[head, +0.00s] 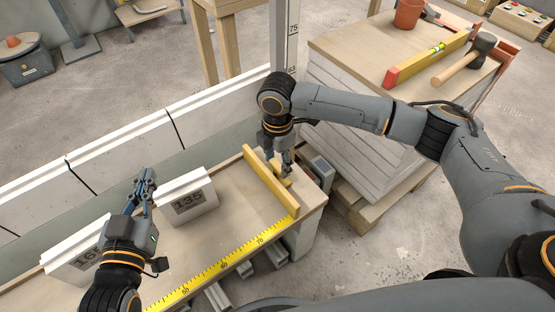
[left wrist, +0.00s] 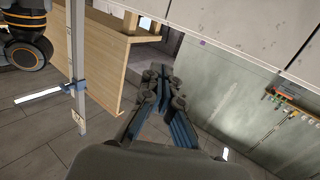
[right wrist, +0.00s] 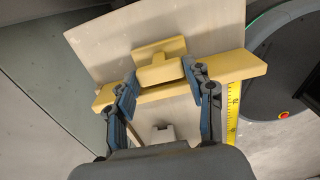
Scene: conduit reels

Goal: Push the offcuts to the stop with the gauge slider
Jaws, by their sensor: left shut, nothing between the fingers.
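The gauge slider is a yellow bar (head: 270,182) lying across the right end of the bench; it also shows in the right wrist view (right wrist: 225,70). My right gripper (head: 284,166) is low at its yellow handle (right wrist: 160,72), with one spread finger on either side; contact is unclear. A white offcut marked 135 (head: 187,196) stands left of the slider, apart from it. Another offcut, its label partly hidden (head: 65,258), stands further left behind my left arm. My left gripper (head: 147,176) is shut and empty above the bench, between the two offcuts. I cannot make out the stop.
A yellow measuring tape (head: 223,265) runs along the bench's front edge. A low white wall (head: 120,143) stands behind the bench. At right, a pallet stack carries a level (head: 428,60), a mallet (head: 466,64) and a pot (head: 408,12). The bench between slider and 135 offcut is clear.

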